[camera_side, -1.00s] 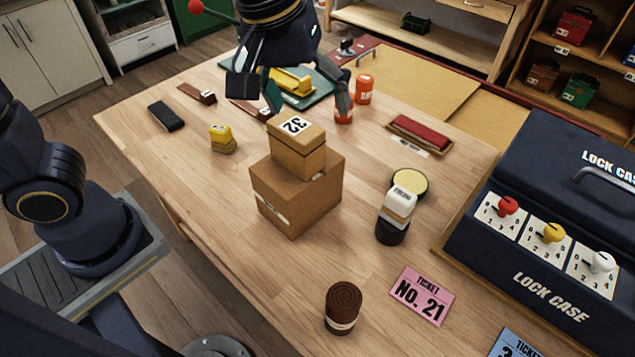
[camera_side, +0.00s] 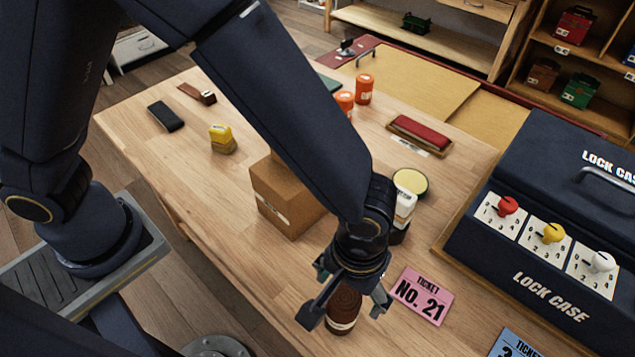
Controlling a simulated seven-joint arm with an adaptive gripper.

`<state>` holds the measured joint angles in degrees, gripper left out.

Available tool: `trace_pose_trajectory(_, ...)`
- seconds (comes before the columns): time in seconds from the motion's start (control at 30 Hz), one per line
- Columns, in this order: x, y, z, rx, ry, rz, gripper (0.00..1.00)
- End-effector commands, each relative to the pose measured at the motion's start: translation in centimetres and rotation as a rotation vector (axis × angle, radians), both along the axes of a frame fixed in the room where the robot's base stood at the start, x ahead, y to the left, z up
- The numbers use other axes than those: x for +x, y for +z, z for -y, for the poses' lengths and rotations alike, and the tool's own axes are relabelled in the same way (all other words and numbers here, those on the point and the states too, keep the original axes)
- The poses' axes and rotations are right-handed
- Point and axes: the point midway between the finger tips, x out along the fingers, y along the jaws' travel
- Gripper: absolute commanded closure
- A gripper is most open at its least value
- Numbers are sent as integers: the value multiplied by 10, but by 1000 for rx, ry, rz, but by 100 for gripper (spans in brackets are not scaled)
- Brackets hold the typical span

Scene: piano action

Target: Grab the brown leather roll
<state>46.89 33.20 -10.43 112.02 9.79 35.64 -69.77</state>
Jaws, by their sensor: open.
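The brown leather roll (camera_side: 342,306) stands upright near the front of the wooden table, with a pale band around its lower part. My gripper (camera_side: 345,314) is right over it, pointing down. Its fingers are spread apart, one on the left and one on the right of the roll. The top of the roll is partly hidden by the gripper. I cannot tell whether either finger touches it.
A pink ticket (camera_side: 422,295) lies just right of the gripper. A cardboard box (camera_side: 283,200) stands behind it, partly hidden by my arm. The navy lock case (camera_side: 540,255) fills the right side. The table left of the roll is clear.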

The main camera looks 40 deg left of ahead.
Motion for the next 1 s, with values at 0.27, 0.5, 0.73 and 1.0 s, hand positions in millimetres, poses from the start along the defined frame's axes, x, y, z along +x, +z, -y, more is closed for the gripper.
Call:
trace_pose_trajectory(0.27, -6, -27, -2, 4, -1, -3, 13)
trace_pose_trajectory(0.5, -8, -58, -2, 0, 2, 0, 13)
trace_pose_trajectory(0.73, -8, -60, -2, -1, 2, 1, 13)
trace_pose_trajectory(1.0, -8, -59, -2, -1, 2, 1, 39)
